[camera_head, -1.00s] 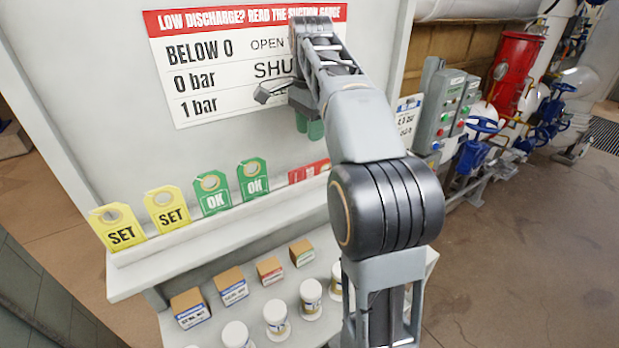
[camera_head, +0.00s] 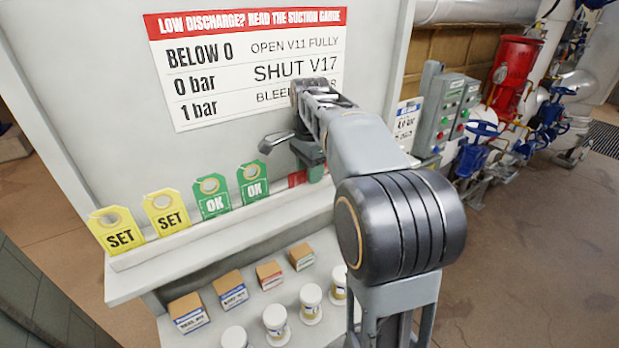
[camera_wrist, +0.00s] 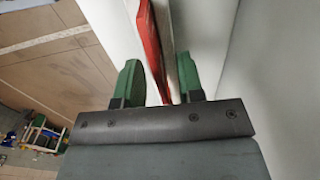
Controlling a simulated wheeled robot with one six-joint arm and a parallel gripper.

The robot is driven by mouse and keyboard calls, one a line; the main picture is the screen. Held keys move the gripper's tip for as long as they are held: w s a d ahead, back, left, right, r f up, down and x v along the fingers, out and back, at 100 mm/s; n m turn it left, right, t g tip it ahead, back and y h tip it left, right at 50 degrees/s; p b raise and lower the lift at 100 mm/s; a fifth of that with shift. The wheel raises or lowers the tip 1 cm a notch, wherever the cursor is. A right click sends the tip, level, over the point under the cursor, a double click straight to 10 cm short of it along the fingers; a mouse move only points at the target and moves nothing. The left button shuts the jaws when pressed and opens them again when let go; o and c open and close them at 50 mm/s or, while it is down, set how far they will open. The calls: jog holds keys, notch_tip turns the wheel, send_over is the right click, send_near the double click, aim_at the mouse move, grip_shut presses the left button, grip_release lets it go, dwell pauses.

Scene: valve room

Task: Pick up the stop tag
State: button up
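The red stop tag (camera_head: 297,178) stands in the rack to the right of the green tags, mostly hidden behind my gripper in the head view. Its edge shows as a thin red strip (camera_wrist: 150,45) in the wrist view. My gripper (camera_head: 311,165) is at the tag, with its green-padded fingers open. In the wrist view, the strip lies between the fingers (camera_wrist: 158,80) with gaps on both sides, so I see no grip on it. The tag's lettering is hidden now.
Yellow SET tags (camera_head: 166,212) and green OK tags (camera_head: 213,197) stand in the same white ledge (camera_head: 215,232). A sign board (camera_head: 250,60) hangs behind. Boxes (camera_head: 232,290) and jars (camera_head: 276,320) sit on the lower shelf. A grey switch box (camera_head: 440,112) stands at right.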

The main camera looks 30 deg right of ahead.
jog(key=shift+c, duration=0.2)
grip_shut()
jog(key=shift+r, duration=0.1)
dwell(0.4)
jog(key=shift+r, duration=4.9)
